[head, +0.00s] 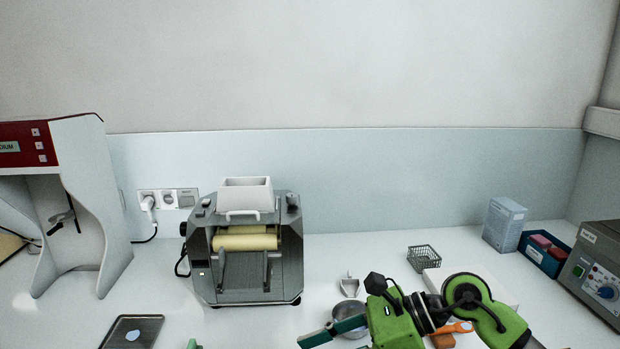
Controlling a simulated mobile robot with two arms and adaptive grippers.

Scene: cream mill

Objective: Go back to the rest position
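My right gripper (332,332) reaches in from the lower right on a green arm. One teal finger points left, in front of a metal bowl; the other finger cannot be made out, so its opening is unclear. A small teal tip at the bottom edge, right of the dark tray, looks like part of my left gripper (193,344); the rest of it is out of frame. The grey mill (250,275) with cream rollers and a white hopper (245,193) stands on the white worktop behind the grippers.
A metal bowl (351,309), a white scoop (349,286) and a wire basket (423,258) lie near my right arm. A dark tray (148,322) is front left. A red-topped cabinet (85,190) stands left; a blue bin (545,262) and grey device (598,270) stand right.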

